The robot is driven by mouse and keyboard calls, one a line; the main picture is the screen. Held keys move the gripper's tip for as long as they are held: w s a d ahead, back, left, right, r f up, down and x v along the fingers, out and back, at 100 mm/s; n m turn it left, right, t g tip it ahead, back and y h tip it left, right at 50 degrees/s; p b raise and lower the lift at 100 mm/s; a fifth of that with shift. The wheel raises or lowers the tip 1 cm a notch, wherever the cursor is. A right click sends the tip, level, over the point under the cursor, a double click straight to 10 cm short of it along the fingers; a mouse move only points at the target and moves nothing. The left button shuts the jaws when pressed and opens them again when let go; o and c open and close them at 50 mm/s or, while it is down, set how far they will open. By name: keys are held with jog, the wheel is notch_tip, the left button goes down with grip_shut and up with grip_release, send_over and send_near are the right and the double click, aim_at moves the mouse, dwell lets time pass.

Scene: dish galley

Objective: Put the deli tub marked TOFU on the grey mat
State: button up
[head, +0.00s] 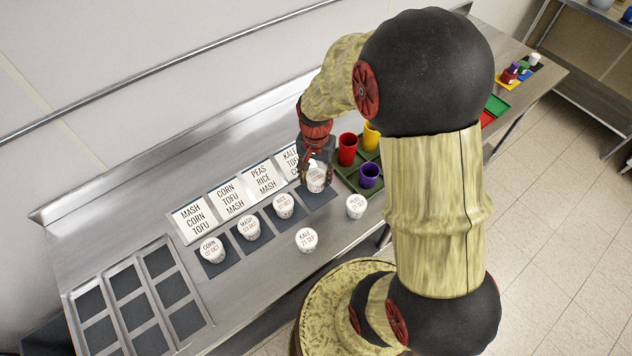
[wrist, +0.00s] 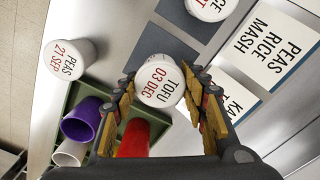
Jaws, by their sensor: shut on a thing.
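The white tub marked TOFU 03 DEC (wrist: 160,82) is between the fingers of my gripper (wrist: 163,92). My gripper is shut on it, with a finger on either side. In the head view the tub (head: 316,182) is upright at the rightmost grey mat (head: 322,199), which also shows in the wrist view (wrist: 165,48). I cannot tell whether the tub touches the mat. My gripper (head: 317,172) partly covers it in the head view.
Tubs marked CORN (head: 212,251), MASH (head: 248,229) and RICE (head: 283,206) stand on other grey mats, below label cards (head: 228,197). KALE (head: 306,240) and PEAS (head: 356,207) tubs stand in front on bare steel. A green crate of cups (head: 345,187) is close on the right.

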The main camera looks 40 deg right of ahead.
aim_at(316, 177)
jog(key=shift+f, duration=1.55)
jog(key=shift+f+b, duration=0.2)
jog(key=shift+b, duration=0.1)
jog(key=o, duration=1.2)
jog(key=shift+r, duration=0.15)
